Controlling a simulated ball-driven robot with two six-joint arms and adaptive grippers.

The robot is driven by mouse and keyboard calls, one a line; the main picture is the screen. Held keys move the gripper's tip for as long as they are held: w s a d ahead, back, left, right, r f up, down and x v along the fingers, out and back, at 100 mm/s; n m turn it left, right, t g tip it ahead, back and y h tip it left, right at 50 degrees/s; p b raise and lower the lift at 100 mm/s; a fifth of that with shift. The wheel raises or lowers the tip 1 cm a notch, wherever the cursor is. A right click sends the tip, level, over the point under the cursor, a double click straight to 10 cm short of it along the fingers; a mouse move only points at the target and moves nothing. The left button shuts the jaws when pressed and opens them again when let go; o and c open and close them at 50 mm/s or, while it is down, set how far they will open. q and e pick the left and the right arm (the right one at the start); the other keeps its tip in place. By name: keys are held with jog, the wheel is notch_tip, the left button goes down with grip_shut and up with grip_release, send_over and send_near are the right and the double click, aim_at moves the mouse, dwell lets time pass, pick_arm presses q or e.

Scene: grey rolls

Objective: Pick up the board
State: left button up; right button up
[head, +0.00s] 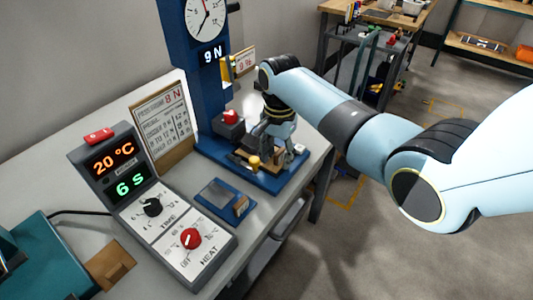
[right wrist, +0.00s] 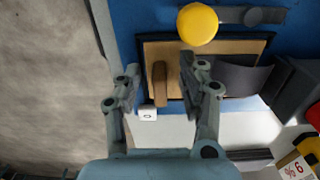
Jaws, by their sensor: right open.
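The tan board (right wrist: 221,49) lies in a dark-edged frame on the blue base in the right wrist view. A brown upright tab (right wrist: 160,84) stands at its near left part, and a dark grey curved piece (right wrist: 240,77) lies on its right part. In the head view the board (head: 241,159) is partly hidden by my gripper. My right gripper (right wrist: 162,84) is open above the board, with one finger on each side of the tab; I see no clear contact. It also shows in the head view (head: 272,145). My left gripper is out of view.
A yellow knob (right wrist: 198,24) stands beside the board. The blue press column (head: 205,95) rises behind, with a red button (head: 230,117) by it. A white cube (right wrist: 148,113) sits at the near edge. A control box (head: 150,205) and small blue tray (head: 224,199) stand in front.

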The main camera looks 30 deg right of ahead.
jog(key=shift+c, duration=0.5)
grip_shut()
